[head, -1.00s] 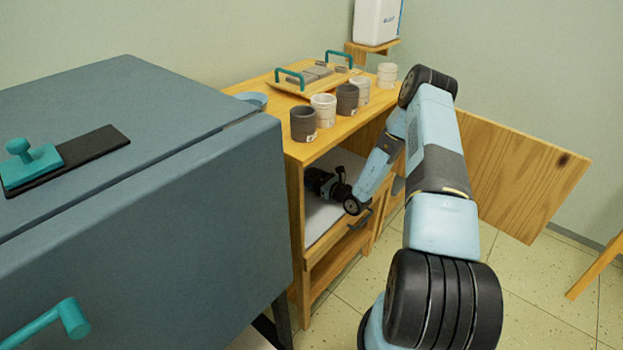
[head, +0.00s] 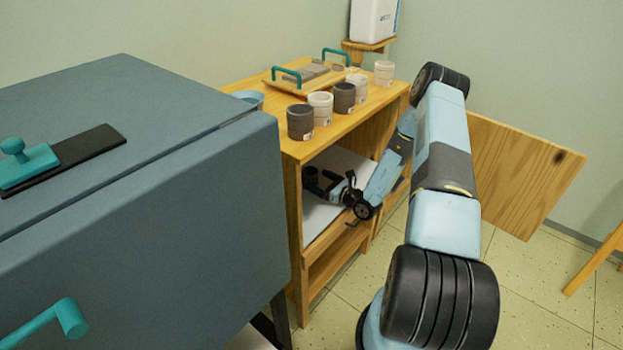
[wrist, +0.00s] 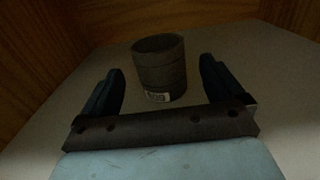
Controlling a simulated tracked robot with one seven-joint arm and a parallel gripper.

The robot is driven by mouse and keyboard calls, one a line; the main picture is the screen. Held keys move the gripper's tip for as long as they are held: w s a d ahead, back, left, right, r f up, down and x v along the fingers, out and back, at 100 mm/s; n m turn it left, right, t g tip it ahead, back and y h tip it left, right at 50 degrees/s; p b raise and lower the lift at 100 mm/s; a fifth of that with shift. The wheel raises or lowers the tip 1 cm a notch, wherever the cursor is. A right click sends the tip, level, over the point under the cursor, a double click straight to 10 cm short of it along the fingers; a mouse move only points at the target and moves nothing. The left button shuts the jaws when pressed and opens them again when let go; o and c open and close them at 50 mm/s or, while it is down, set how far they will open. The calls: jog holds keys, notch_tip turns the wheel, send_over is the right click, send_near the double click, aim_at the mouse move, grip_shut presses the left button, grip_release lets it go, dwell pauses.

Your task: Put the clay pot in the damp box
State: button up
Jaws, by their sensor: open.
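A dark clay pot (wrist: 159,70) with a small pale label stands upright on the pale floor of a wooden cabinet compartment. In the head view the pot (head: 311,176) shows small and dim, just inside the cabinet opening. My gripper (head: 324,190) reaches into the compartment at low height. In the wrist view its two dark fingers are spread wide, one on each side of the pot's line, with the pot standing between and just beyond them. No contact shows. The cabinet (head: 294,205) has its wooden door (head: 525,175) swung open; I cannot tell from any marking whether it is the damp box.
On the cabinet top stand several similar dark and pale pots (head: 300,121) and a wooden tray (head: 275,84) with teal handles. A large blue-grey box (head: 200,215) with a teal handle (head: 50,322) fills the left. Cabinet walls enclose my gripper closely.

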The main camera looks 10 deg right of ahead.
jog(key=v, duration=0.6)
jog(key=shift+s+d, duration=0.25)
jog(key=shift+s, duration=0.05)
